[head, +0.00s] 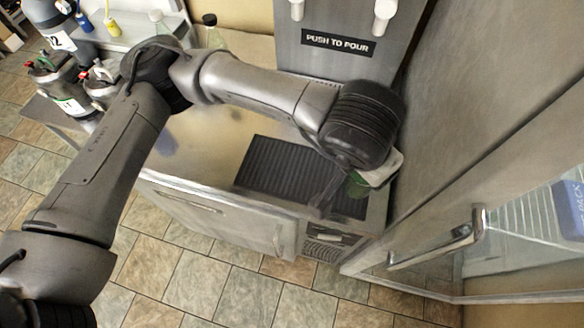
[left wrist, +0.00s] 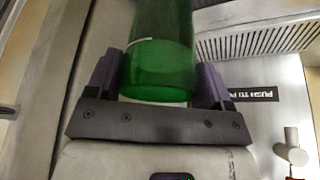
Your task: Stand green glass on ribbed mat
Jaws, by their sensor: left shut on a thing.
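The green glass (left wrist: 160,62) is held between the two purple-padded fingers of my left gripper (left wrist: 157,82). In the head view only a small part of the glass (head: 357,185) shows below my wrist, the rest being hidden by the gripper and arm. The dark ribbed mat (head: 275,166) lies on the steel counter, and the glass appears over its right end. I cannot tell whether the glass touches the mat. My right gripper is in neither view.
A dispenser with a "PUSH TO POUR" label (head: 338,43) stands behind the mat. A steel door with a handle (head: 436,246) is close on the right. The counter left of the mat looks clear.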

